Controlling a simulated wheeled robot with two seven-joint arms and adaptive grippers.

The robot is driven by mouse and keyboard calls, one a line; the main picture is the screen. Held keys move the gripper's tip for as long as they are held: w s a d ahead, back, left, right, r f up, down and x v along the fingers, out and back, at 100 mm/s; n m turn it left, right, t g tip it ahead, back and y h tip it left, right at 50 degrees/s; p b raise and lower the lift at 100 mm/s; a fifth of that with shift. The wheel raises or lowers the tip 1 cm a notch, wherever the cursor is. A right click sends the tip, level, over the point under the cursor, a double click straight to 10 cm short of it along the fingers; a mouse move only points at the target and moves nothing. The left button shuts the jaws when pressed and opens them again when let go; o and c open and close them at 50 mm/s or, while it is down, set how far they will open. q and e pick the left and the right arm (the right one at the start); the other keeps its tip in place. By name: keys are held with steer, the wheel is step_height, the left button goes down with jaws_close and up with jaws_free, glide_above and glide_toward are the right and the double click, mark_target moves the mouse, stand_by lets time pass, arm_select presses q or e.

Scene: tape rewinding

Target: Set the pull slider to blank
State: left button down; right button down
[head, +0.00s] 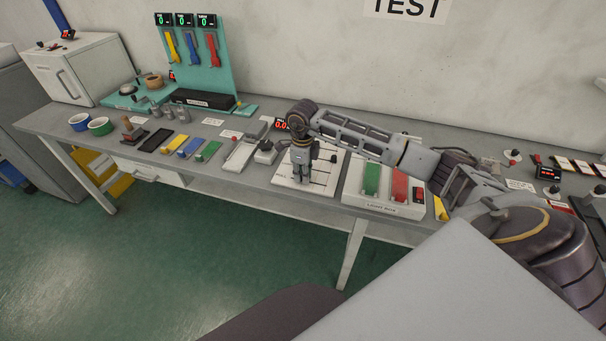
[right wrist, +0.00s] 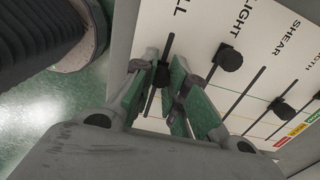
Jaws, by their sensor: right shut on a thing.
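The white slider panel (head: 330,176) lies on the bench below my right arm, partly covered by it. In the right wrist view the panel (right wrist: 255,22) shows dark slots with black knobs and the labels "LL", "LIGHT" and "SHEAR", some cut off. My right gripper (head: 301,183) points down at the panel's left part. In the right wrist view my right gripper (right wrist: 161,80) has its green-padded fingers on either side of the pull slider's dark knob (right wrist: 163,76), shut on it, partway along its slot. No "blank" mark is readable. My left gripper is not in view.
Right of the panel is a light box (head: 383,207) with green and red blocks. Left of it is a grey device (head: 241,153). Farther left are coloured blocks, bowls and a teal tool rack (head: 205,70). Other slider knobs (right wrist: 228,58) sit close to the right finger.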

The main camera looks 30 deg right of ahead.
mark_target(291, 178)
steer(key=shift+w+a+b, duration=0.6)
steer(key=shift+w+a, duration=0.5)
steer(key=shift+w, duration=0.25)
steer(key=shift+w+a, duration=0.2)
steer(key=c, duration=1.6)
jaws_free()
steer(key=shift+w+a, duration=0.1)
steer(key=shift+c, duration=0.2)
steer(key=shift+o, duration=1.4)
steer(key=shift+r, duration=0.55)
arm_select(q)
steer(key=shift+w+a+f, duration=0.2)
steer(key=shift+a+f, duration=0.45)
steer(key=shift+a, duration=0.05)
arm_select(e)
step_height(291, 178, up, 11)
